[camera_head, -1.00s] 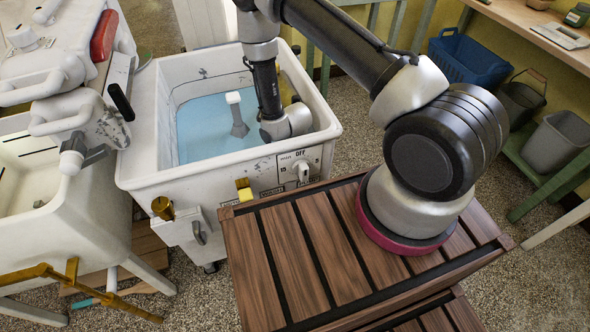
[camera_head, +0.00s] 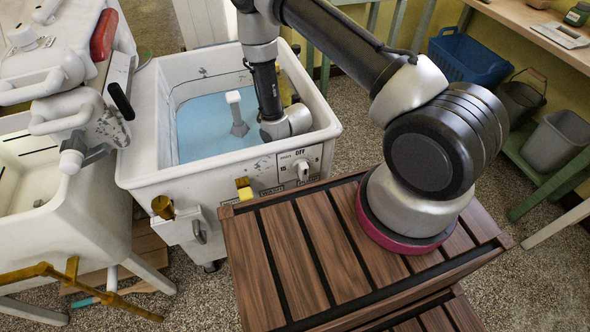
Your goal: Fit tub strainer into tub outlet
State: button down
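The washer tub (camera_head: 172,187) is white, square and open at the top, with pale blue water or lining inside. A grey post with a white top (camera_head: 237,115) stands inside it. My arm reaches over the tub's right side and its wrist dips inside the right part of the tub. My gripper itself is hidden behind the front wall and the wrist, so its fingers do not show. I cannot make out the tub strainer or the tub outlet.
A second white basin (camera_head: 75,225) is at the left. A blue crate (camera_head: 466,60) and a grey bin (camera_head: 557,141) sit on a green shelf at the right.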

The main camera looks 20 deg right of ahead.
dwell(0.3)
jog(key=c, duration=1.2)
grip_release()
jog(key=shift+o, duration=0.4)
jog(key=o, duration=0.4)
jog(key=shift+r, duration=3.5)
